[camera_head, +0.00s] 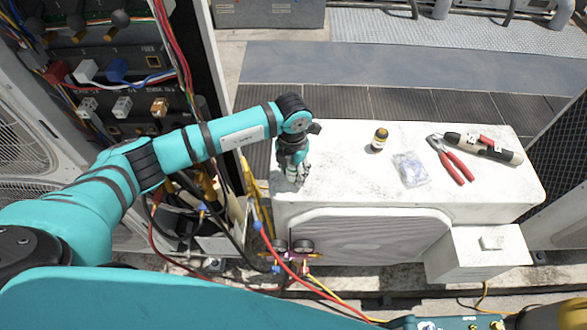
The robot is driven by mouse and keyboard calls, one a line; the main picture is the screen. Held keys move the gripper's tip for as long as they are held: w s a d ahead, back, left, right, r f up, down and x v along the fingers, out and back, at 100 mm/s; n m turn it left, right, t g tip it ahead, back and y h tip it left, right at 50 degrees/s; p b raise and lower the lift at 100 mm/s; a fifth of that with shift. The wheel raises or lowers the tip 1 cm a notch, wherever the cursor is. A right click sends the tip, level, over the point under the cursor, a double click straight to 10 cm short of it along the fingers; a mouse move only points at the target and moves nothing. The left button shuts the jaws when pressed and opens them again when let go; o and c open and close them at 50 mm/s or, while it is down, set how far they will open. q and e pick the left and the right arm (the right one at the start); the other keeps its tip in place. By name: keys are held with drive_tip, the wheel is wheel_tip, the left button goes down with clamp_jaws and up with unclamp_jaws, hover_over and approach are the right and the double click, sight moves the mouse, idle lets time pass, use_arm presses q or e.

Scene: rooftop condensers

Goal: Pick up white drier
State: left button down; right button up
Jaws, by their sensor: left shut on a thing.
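My left gripper (294,178) is at the left end of the white condenser's top, pointing down. Its fingers are shut on a small whitish thing, which looks like the white drier. The fingers mostly hide it, and it blends with the white surface, so I cannot tell whether it still touches the top. My right gripper is not in view.
The white condenser top (340,150) also carries a small amber bottle (379,140), a clear plastic bag (411,169), red-handled pliers (455,165) and a black-and-white tool (485,148). An open electrical cabinet (110,60) with loose wires stands at left. Hoses hang in front.

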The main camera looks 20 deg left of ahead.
sight(294, 167)
use_arm(q)
drive_tip(key=shift+r, duration=0.5)
drive_tip(key=shift+s+d+r+b, duration=0.15)
drive_tip(key=shift+s+r+b, duration=0.1)
drive_tip(key=shift+r+b, duration=0.3)
drive_tip(key=shift+s+d+r+b, duration=0.15)
drive_tip(key=shift+s+r+b, duration=0.15)
drive_tip(key=shift+r, duration=0.35)
drive_tip(key=s+d+r+b, duration=0.1)
drive_tip(key=s+d+b, duration=0.2)
drive_tip(key=s+d, duration=0.4)
drive_tip(key=s, duration=0.5)
drive_tip(key=shift+s+d+r, duration=0.3)
drive_tip(key=shift+d, duration=0.05)
drive_tip(key=c, duration=1.6)
unclamp_jaws()
clamp_jaws()
